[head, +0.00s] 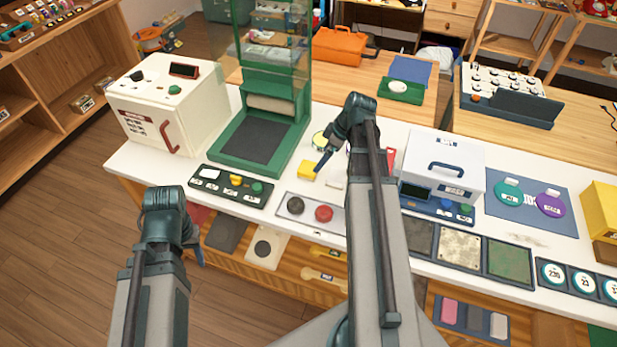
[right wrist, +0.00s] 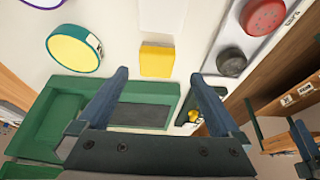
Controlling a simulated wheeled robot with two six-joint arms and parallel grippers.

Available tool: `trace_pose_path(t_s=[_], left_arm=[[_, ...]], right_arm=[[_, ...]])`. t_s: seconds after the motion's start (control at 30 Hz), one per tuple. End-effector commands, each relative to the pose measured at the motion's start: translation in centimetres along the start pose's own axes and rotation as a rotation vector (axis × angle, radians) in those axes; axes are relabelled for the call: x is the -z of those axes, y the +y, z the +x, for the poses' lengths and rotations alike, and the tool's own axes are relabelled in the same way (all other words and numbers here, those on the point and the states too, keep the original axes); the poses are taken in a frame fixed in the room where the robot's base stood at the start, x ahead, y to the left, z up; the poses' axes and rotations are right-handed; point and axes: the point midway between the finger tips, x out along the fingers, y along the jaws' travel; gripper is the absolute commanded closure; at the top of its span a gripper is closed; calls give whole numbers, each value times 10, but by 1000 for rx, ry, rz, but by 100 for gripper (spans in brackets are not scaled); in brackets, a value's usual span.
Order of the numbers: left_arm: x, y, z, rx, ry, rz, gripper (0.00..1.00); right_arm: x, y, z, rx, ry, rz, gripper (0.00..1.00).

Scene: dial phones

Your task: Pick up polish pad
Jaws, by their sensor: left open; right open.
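A small yellow block (head: 308,169), which looks like the polish pad, lies on the white counter in front of the green press. In the right wrist view the yellow block (right wrist: 157,60) lies in line with the gap between the fingers, ahead of the tips. My right gripper (head: 321,168) is over the counter just right of the block, partly hidden by its own wrist; its two fingers (right wrist: 159,76) are apart and empty. My left gripper (head: 197,256) points down in front of the counter's edge, away from the block; little of its fingers shows.
A round tin with a yellow face (right wrist: 75,51) lies near the block. A tray with black and red knobs (head: 312,212) and a button panel (head: 232,186) sit at the front. The green press (head: 262,120) stands behind; a white box (head: 443,165) is at right.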

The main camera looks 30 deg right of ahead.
Motion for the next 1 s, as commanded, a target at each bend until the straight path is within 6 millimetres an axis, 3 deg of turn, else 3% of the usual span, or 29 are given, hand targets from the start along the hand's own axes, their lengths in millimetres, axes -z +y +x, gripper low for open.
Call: trace_pose_path(t_s=[0.03, 0.1, 0.47, 0.8, 1.0], left_arm=[[1, 1, 15, 0, 0, 0, 50], [1, 2, 21, 0, 0, 0, 50], [2, 3, 27, 0, 0, 0, 50], [4, 6, 62, 0, 0, 0, 50], [4, 6, 66, 0, 0, 0, 50]], right_arm=[[-2, 0, 15, 0, 0, -2, 0], [-1, 0, 23, 0, 0, -2, 0], [2, 1, 31, 0, 0, -1, 0], [16, 5, 74, 0, 0, -1, 0], [17, 5, 79, -1, 0, -1, 0]])
